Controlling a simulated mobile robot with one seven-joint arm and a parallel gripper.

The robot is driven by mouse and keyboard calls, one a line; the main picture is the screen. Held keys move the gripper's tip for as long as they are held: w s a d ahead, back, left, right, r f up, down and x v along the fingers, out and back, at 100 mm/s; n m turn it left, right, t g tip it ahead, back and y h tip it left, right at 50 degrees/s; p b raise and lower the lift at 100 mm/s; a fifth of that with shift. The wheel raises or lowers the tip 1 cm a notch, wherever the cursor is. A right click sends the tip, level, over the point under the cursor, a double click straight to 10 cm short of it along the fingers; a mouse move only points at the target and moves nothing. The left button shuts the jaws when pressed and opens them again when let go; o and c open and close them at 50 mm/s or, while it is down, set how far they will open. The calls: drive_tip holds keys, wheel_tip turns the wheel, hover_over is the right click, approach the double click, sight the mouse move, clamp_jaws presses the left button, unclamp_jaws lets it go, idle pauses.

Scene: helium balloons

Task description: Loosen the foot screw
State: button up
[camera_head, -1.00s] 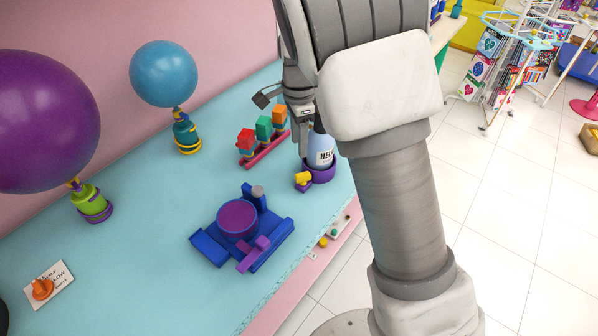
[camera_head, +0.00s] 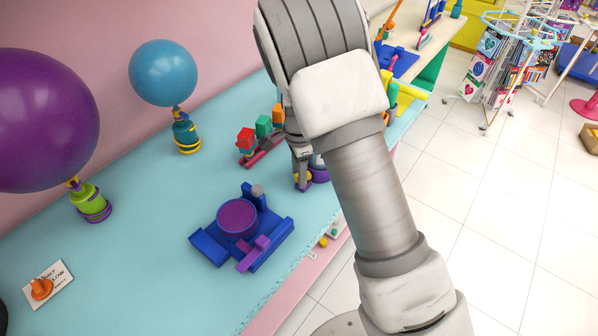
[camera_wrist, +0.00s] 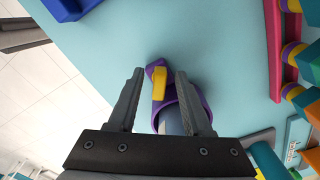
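The foot screw, a yellow knob (camera_wrist: 159,86), sticks out from a purple ring-shaped foot (camera_wrist: 201,103) in the wrist view. A pale blue cylinder (camera_wrist: 170,122) stands in that foot, partly hidden by my gripper. My gripper (camera_wrist: 159,75) is open, with one finger on each side of the yellow knob in the picture. I cannot tell whether either finger touches it. In the head view, the purple foot (camera_head: 320,174) is mostly hidden behind my arm and gripper, and only a little yellow shows by the fingers.
A blue stand with a purple disc (camera_head: 237,218) is at the table's middle. A rail with coloured blocks (camera_head: 262,150) is behind my gripper. A teal balloon (camera_head: 163,73) and a purple balloon (camera_head: 45,120) are tied to weights at left. The turquoise table (camera_head: 150,235) has free room between.

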clamp_jaws()
drive_tip(key=n+b, duration=0.1)
drive_tip(key=n, duration=0.2)
drive_tip(key=shift+s+d, duration=0.1)
drive_tip(key=shift+s+n, duration=0.1)
drive_tip(key=shift+n, duration=1.1)
drive_tip(key=shift+o, duration=0.3)
unclamp_jaws()
drive_tip(key=shift+r, duration=0.15)
wheel_tip(320, 180, up, 17)
drive_tip(key=shift+r, duration=0.15)
